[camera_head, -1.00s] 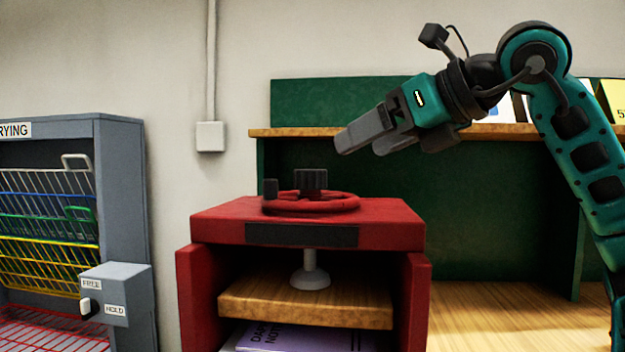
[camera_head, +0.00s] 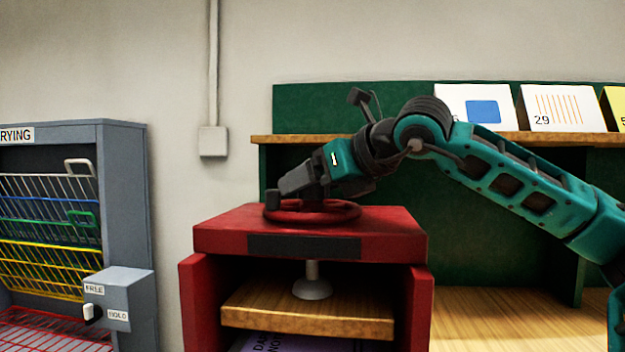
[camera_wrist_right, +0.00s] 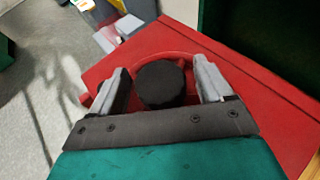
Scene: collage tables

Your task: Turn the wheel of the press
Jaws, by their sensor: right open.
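The red press (camera_head: 400,230) stands in the middle of the head view, with a red wheel (camera_head: 335,213) lying flat on its top. A dark upright knob (camera_head: 272,198) stands at the wheel's left rim. My right gripper (camera_head: 285,190) is low over the wheel. In the right wrist view my right gripper (camera_wrist_right: 165,85) is open, its two fingers on either side of a round black hub (camera_wrist_right: 160,84) with small gaps at both sides. The red wheel rim (camera_wrist_right: 150,58) shows behind the hub. My left gripper is not in view.
A grey drying rack (camera_head: 122,200) with coloured wire shelves stands at the left, with a FREE/HOLD switch box (camera_head: 128,290). Under the press top are a screw foot (camera_head: 312,288) and a wooden board (camera_head: 300,318). A green shelf unit (camera_head: 480,220) with cards stands behind.

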